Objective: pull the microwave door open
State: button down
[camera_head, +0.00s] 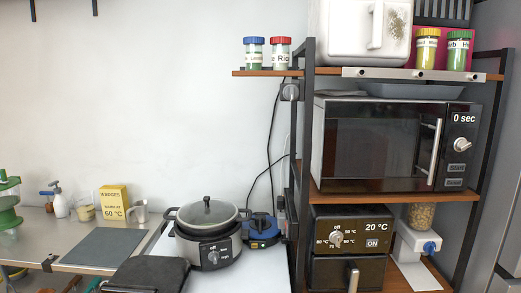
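The microwave (330,103) stands on the middle wooden shelf of a black-framed rack on the right. Its dark glass door (375,145) is closed, flush with the front. A vertical silver handle (435,152) runs along the door's right side. To the right of the handle, the control panel (461,125) reads "0 sec" and has a silver knob and two buttons. My gripper is not in view, so its place relative to the handle and its opening cannot be seen.
Below the microwave is a small oven (325,262) reading 20 °C, with a white dispenser (410,240) beside it. A cooker (208,235) and a black appliance (148,275) stand left of the rack.

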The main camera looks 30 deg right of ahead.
aim_at(367, 145)
jog(key=z, duration=1.35)
